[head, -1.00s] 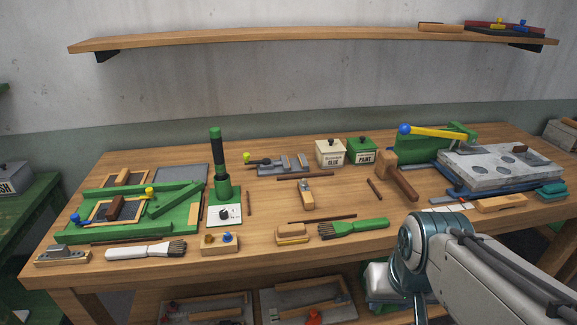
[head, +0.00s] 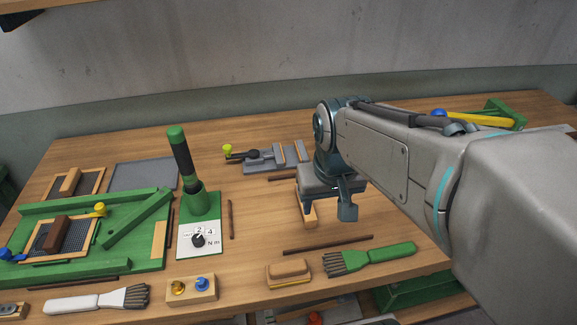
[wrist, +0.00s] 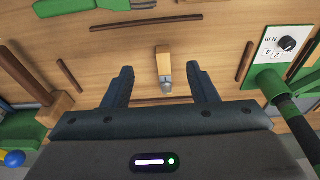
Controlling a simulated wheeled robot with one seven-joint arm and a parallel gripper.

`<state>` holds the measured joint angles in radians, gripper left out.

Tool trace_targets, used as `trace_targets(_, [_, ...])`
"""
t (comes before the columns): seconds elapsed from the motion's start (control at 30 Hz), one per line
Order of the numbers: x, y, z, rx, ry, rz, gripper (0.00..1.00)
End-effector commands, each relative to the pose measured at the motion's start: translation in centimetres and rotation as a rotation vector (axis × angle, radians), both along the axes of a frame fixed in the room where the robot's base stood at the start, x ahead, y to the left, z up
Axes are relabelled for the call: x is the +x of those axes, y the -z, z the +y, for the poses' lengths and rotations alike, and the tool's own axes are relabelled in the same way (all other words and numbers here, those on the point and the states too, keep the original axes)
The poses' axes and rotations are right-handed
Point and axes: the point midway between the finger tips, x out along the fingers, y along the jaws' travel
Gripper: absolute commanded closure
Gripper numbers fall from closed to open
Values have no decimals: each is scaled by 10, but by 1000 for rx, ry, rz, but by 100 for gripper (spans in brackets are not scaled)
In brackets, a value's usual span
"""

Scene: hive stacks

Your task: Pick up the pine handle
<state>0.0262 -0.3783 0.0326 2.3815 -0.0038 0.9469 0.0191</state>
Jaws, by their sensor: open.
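The pine handle (head: 309,212), a short pale wooden piece, lies on the workbench near the middle in the head view, partly hidden by my gripper (head: 328,207). In the wrist view the pine handle (wrist: 164,62) shows whole, with a grey metal end toward my gripper. My gripper (wrist: 160,68) is open and empty there, with one finger on each side of the handle and clear gaps between. The fingers appear to be above the bench; the exact height is hard to tell.
Dark thin sticks (head: 327,245) lie close around the handle. A green brush (head: 371,258) and a wooden-backed block (head: 288,271) lie in front. A green upright tool (head: 186,170) stands left. A grey fixture (head: 270,158) is behind.

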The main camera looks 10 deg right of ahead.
Motion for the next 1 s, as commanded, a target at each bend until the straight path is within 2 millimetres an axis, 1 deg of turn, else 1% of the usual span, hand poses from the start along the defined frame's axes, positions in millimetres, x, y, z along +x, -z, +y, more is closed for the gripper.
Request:
trace_targets(0.03, [16, 3, 0, -2, 1, 29, 47])
trace_targets(0.2, [62, 6, 5, -2, -9, 109, 47])
trace_targets(0.3, [84, 11, 6, 3, -13, 147, 47])
trace_targets(0.4, [99, 15, 6, 8, -14, 174, 47])
trace_targets(0.57, [110, 22, 6, 13, -14, 193, 47])
trace_targets(0.67, [110, 37, 5, 14, -13, 197, 47])
trace_targets(0.9, [110, 84, 5, 14, -11, 196, 47])
trace_targets(1.0, [110, 96, 4, 13, -11, 195, 47])
